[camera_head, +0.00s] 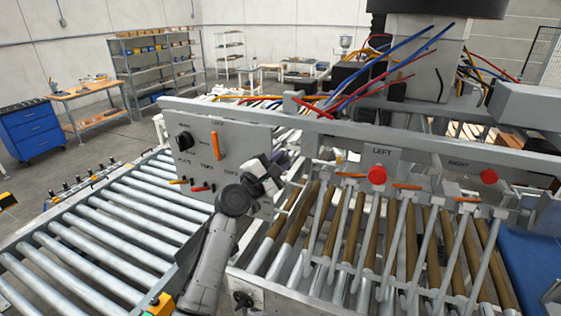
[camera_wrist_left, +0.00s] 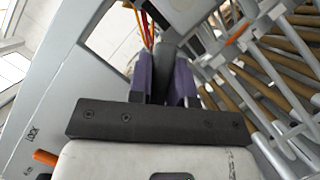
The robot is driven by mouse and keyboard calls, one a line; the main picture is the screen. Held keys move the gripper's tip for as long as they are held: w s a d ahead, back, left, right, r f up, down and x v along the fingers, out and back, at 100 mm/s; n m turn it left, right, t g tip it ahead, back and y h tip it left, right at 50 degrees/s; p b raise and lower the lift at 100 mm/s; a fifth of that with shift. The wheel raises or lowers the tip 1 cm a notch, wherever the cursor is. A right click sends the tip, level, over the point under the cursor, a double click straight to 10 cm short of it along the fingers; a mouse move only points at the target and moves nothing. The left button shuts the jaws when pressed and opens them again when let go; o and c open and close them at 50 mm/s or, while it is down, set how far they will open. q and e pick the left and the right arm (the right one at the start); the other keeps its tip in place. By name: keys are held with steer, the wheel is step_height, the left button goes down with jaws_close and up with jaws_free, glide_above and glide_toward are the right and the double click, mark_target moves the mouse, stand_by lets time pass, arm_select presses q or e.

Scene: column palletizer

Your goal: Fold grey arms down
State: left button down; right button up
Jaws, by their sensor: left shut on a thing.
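Several slim grey arms (camera_head: 398,235) slant down from the long beam across the brown rods at the right; more grey arms show in the left wrist view (camera_wrist_left: 290,45). My left gripper (camera_head: 281,160) is at the right edge of the grey LOCK panel (camera_head: 215,130), left of the grey arms. In the left wrist view, its purple fingers (camera_wrist_left: 162,82) are shut on a dark grey bar (camera_wrist_left: 163,55). The bar's lower end is hidden by the gripper body. My right gripper is in neither view.
The panel has a black knob (camera_head: 184,141) and an orange lever (camera_head: 216,146). Red buttons (camera_head: 377,175) and orange handles (camera_head: 407,186) line the beam. A roller conveyor (camera_head: 100,235) lies at the left. Cables hang above the beam.

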arm_select(q)
steer(key=c, duration=1)
jaws_free()
steer(key=shift+c, duration=0.2)
steer(key=shift+a, duration=0.1)
steer(key=b+v, duration=0.3)
steer(key=v, duration=1)
steer(key=shift+s+a, duration=0.2)
steer(key=shift+s, duration=0.1)
steer(key=shift+f, duration=0.15)
